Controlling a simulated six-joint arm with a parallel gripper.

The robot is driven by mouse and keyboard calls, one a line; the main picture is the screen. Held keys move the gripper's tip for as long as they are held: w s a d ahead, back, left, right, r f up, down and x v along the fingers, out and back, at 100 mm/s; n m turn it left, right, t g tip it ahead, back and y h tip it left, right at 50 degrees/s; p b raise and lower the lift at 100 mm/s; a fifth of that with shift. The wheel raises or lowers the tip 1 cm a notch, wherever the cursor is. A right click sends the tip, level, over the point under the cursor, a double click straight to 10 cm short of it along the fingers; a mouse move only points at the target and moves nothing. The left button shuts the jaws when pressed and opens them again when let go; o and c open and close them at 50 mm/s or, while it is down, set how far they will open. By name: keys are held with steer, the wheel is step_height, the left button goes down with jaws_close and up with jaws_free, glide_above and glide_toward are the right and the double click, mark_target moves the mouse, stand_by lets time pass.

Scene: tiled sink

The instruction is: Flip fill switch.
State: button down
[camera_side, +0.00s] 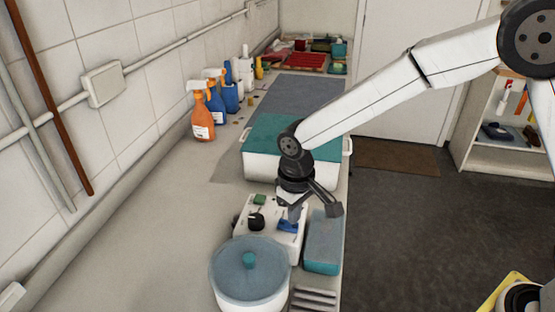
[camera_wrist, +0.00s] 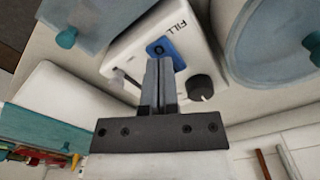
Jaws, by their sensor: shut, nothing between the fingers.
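The white control box (camera_side: 267,225) stands on the counter, with a black knob (camera_side: 256,221), a green part (camera_side: 260,199) and a blue fill switch (camera_side: 288,226) on its top. In the wrist view the blue switch (camera_wrist: 163,50) sits beside the word FILL on the box (camera_wrist: 197,52), with the black knob (camera_wrist: 201,87) to its right. My gripper (camera_wrist: 159,60) is shut and empty. Its fingertips overlap the near edge of the switch in the wrist view and partly hide it. In the side view my gripper (camera_side: 292,214) is just above the switch; I cannot tell whether it touches.
A round pot with a blue lid (camera_side: 249,266) stands close in front of the box. A blue-green block (camera_side: 323,242) is to its right. A white bin with a teal lid (camera_side: 270,137) stands behind. Spray bottles (camera_side: 202,112) line the wall; the left counter is clear.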

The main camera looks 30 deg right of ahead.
mark_target(295, 226)
steer(key=shift+r, duration=2.75)
steer(key=shift+d, duration=0.15)
steer(key=s+d+f+m+t, duration=0.1)
steer(key=s+d+f, duration=0.1)
steer(key=s+d, duration=0.4)
steer(key=s+d+f+m+t, duration=0.1)
steer(key=s+d+f+m, duration=0.1)
steer(key=s+d, duration=0.5)
steer(key=d, duration=0.4)
steer(key=shift+s+d+f+t, duration=0.15)
steer(key=shift+d+f+t, duration=0.1)
steer(key=shift+f+t, duration=0.05)
